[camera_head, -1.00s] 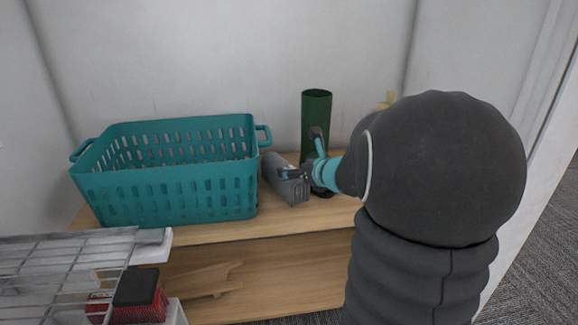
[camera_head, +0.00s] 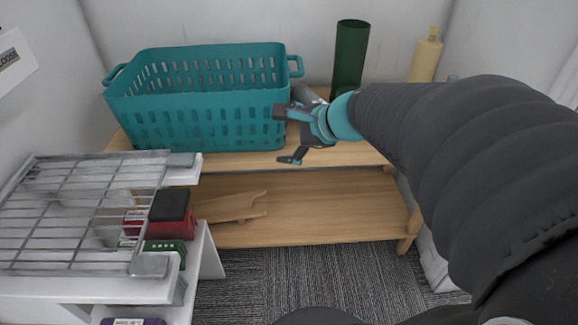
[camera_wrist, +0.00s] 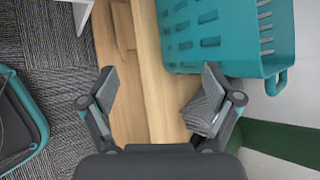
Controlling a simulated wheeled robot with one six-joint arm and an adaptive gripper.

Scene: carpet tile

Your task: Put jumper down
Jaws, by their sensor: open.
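The jumper appears to be the grey folded bundle (camera_head: 306,95) on the upper wooden shelf, just right of the teal basket. My arm and gripper partly cover it in the head view. In the wrist view the grey bundle (camera_wrist: 200,110) lies on the wood, partly behind the right finger. My gripper (camera_head: 284,137) is open, with its fingers spread and nothing between them. It hangs near the shelf's front edge, in front of the bundle. In the wrist view my gripper (camera_wrist: 158,76) has bare wood between its fingertips.
The teal basket (camera_head: 200,107) fills the shelf's left part. A green cylinder (camera_head: 350,58) and a cream bottle (camera_head: 425,58) stand behind my arm. A wire rack (camera_head: 85,210) on a white stand is at left. A wooden board (camera_head: 228,206) lies on the lower shelf (camera_head: 340,205).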

